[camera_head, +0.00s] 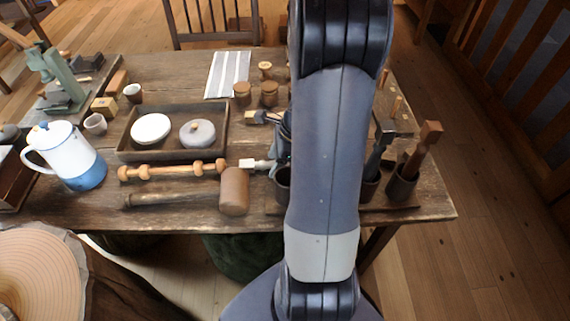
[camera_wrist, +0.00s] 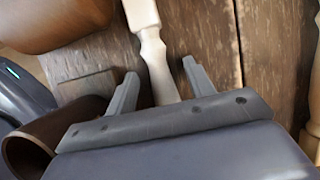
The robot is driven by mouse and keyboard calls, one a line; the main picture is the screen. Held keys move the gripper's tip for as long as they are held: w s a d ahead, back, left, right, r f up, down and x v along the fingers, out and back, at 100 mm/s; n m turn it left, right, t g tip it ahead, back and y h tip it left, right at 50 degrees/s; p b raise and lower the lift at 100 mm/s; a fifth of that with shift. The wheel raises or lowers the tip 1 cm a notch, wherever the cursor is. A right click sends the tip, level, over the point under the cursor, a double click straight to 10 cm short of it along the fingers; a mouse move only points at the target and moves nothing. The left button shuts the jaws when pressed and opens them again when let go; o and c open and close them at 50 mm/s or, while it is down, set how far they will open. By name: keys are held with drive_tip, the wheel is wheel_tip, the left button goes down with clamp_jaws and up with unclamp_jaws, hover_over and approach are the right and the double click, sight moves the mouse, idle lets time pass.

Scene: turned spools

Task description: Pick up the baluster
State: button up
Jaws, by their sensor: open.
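The baluster, a pale turned piece with a squarish end block, lies on the table; its left end (camera_head: 249,164) shows in the head view beside my arm. In the wrist view the baluster (camera_wrist: 153,42) runs down from the top edge and passes between the fingers of my gripper (camera_wrist: 159,68). The fingers are apart, one on each side of it, with gaps visible. Its near end is hidden behind the gripper body. In the head view my arm hides most of the gripper and the baluster's right part.
A brown mallet (camera_head: 235,191) lies close by on the left, with a knobbed wooden spindle (camera_head: 172,170) beyond it. Cups holding tools, one a dark brown cup (camera_head: 401,186), stand to the right. A shallow tray (camera_head: 173,153) and a white-blue pot (camera_head: 72,157) are farther left.

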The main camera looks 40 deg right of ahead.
drive_tip(key=shift+c, duration=0.2)
clamp_jaws()
idle(0.4)
